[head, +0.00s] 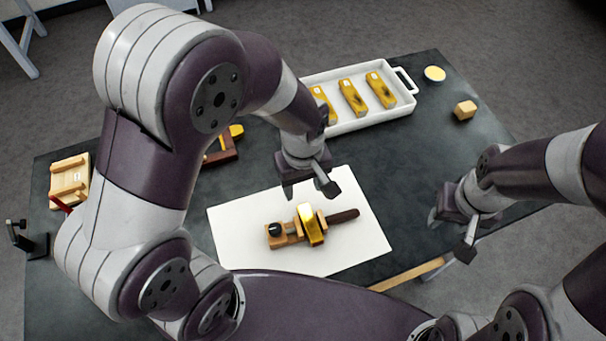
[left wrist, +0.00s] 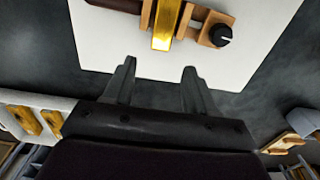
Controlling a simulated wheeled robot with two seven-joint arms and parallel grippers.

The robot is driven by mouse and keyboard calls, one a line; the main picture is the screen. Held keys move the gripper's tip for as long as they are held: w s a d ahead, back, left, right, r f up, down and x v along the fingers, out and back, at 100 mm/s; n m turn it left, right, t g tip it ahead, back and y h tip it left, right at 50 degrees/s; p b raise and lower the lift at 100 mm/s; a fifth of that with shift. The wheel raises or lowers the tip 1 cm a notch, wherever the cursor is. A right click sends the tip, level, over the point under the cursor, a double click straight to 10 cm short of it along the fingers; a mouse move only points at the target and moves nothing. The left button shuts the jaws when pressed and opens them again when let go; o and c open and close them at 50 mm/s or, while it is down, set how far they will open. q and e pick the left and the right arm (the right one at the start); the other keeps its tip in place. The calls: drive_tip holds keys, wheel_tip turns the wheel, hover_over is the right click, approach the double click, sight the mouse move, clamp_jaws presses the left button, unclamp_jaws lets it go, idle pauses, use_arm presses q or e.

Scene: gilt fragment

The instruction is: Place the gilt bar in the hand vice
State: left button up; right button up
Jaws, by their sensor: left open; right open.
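The hand vice (head: 278,236) is a wooden clamp with a dark knob at its left end and a dark handle to the right. It lies on a white sheet (head: 235,254) on the table. A gilt bar (head: 311,224) sits between the vice's wooden jaws; the vice (left wrist: 203,22) and bar (left wrist: 165,27) also show in the left wrist view. My left gripper (head: 309,193) is open and empty, above the sheet and just behind the vice, apart from the bar. It also shows in the left wrist view (left wrist: 158,82). My right gripper (head: 452,232) is open and empty near the table's front right.
A white tray (head: 372,122) with several gilt bars stands at the back. A yellow-filled dish (head: 435,73) and a wooden block (head: 465,110) stand at the back right. My left arm hides part of the table.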

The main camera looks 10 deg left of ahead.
use_arm(q)
drive_tip(key=s+a+r+m+t, duration=0.1)
drive_tip(key=s+a+r+m, duration=0.2)
drive_tip(key=a+m, duration=0.4)
drive_tip(key=shift+a+r, duration=0.5)
drive_tip(key=shift+a, duration=0.35)
